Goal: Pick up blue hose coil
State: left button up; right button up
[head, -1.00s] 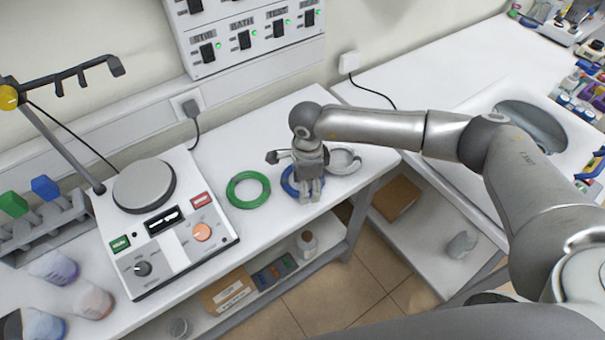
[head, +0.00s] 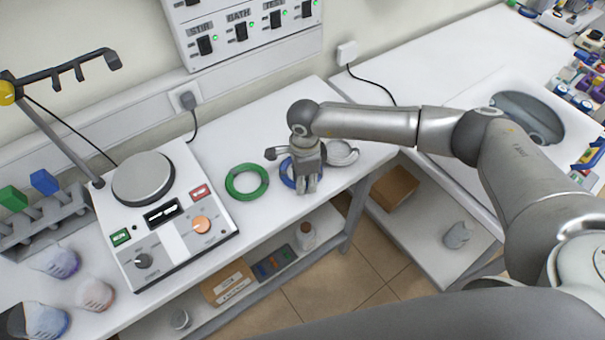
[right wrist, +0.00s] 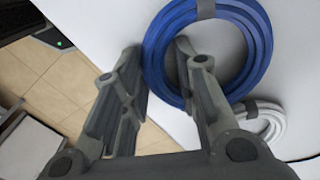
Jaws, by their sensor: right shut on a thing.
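The blue hose coil (head: 286,170) lies by the bench's front edge, largely hidden behind my right gripper (head: 307,187) in the head view. In the right wrist view the blue coil (right wrist: 261,45) shows as a thick ring with a dark grey band at its top. My right gripper (right wrist: 157,50) is shut on the near side of this ring, one finger inside the ring and one outside. I cannot tell whether the coil is lifted off the bench. My left gripper is not in view.
A green hose coil (head: 234,184) lies left of the blue one, and a white coil (head: 352,157) close on its right. A hotplate device (head: 200,247) stands further left. The bench's front edge (head: 284,220) runs close below the coils.

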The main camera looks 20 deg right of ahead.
jog(key=shift+r, duration=0.1)
jog(key=shift+r, duration=0.25)
notch_tip(320, 180, up, 2)
jog(key=shift+r+b, duration=0.15)
jog(key=shift+b, duration=0.45)
jog(key=shift+s+a+r+b, duration=1.15)
jog(key=shift+s+r, duration=0.5)
jog(key=shift+s, duration=0.35)
jog(key=shift+s+a+r+b, duration=0.95)
jog(key=shift+s+a+r, duration=0.35)
jog(key=shift+s+r, duration=0.6)
jog(key=shift+s+a+r+b, duration=1.15)
jog(key=shift+s+r, duration=0.3)
jog(key=shift+s, duration=0.7)
jog(key=shift+w, duration=0.1)
